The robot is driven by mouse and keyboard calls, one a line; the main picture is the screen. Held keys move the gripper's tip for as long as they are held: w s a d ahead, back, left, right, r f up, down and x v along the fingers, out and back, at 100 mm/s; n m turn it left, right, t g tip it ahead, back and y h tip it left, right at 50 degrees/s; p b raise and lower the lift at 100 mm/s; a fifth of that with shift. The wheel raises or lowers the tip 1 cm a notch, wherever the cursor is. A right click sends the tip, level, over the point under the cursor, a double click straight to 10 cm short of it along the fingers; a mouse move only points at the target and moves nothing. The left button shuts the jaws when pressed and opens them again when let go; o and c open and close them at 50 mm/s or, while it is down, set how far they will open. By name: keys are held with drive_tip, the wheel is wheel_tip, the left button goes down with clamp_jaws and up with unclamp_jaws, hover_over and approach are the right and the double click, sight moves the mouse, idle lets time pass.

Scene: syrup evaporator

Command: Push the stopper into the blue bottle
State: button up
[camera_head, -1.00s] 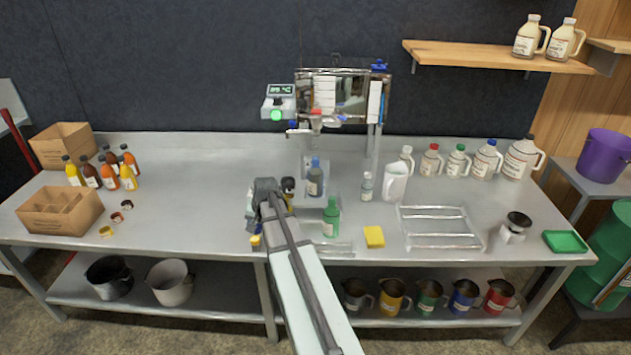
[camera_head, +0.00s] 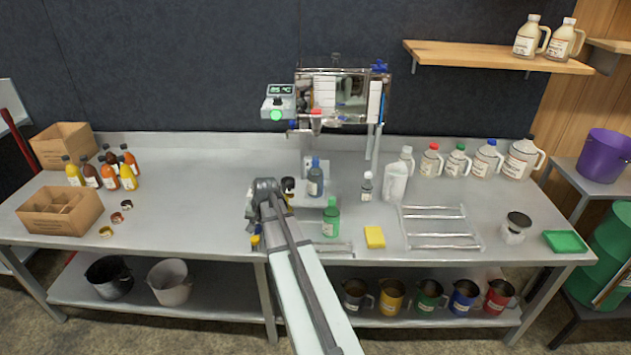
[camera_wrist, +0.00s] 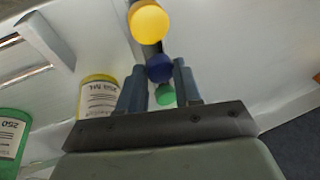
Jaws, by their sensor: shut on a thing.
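The blue bottle (camera_head: 315,183), with a label, stands upright near the middle of the bench, to the right of my gripper. In the wrist view my gripper (camera_wrist: 160,82) is shut on a round blue stopper (camera_wrist: 159,67), seen between its fingertips. A yellow stopper (camera_wrist: 149,22) and a green stopper (camera_wrist: 165,95) lie in line with it, on either side. In the head view my gripper (camera_head: 256,224) is over the bench, left of the blue bottle and apart from it. My arm hides part of the stoppers there.
A green bottle (camera_head: 331,218) stands in front of the blue bottle. A labelled yellow-topped jar (camera_wrist: 98,95) is close beside my fingers.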

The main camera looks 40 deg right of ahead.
drive_tip(key=shift+r, duration=0.15)
drive_tip(key=shift+r, duration=2.35)
drive_tip(key=s+a+r+n+y, duration=0.1)
drive_tip(key=s+a+r+n, duration=0.2)
drive_tip(key=a, duration=0.6)
drive_tip(key=s+a+r+n+y, duration=0.1)
drive_tip(key=a+r+n+y, duration=0.15)
drive_tip(key=a+n, duration=0.45)
wheel_tip(320, 180, up, 16)
drive_tip(key=m+h, duration=0.4)
drive_tip(key=m, duration=0.6)
hover_over(318, 158)
drive_tip(key=shift+a+f, duration=0.2)
drive_tip(key=shift+f, duration=2.35)
drive_tip(key=shift+f, duration=0.7)
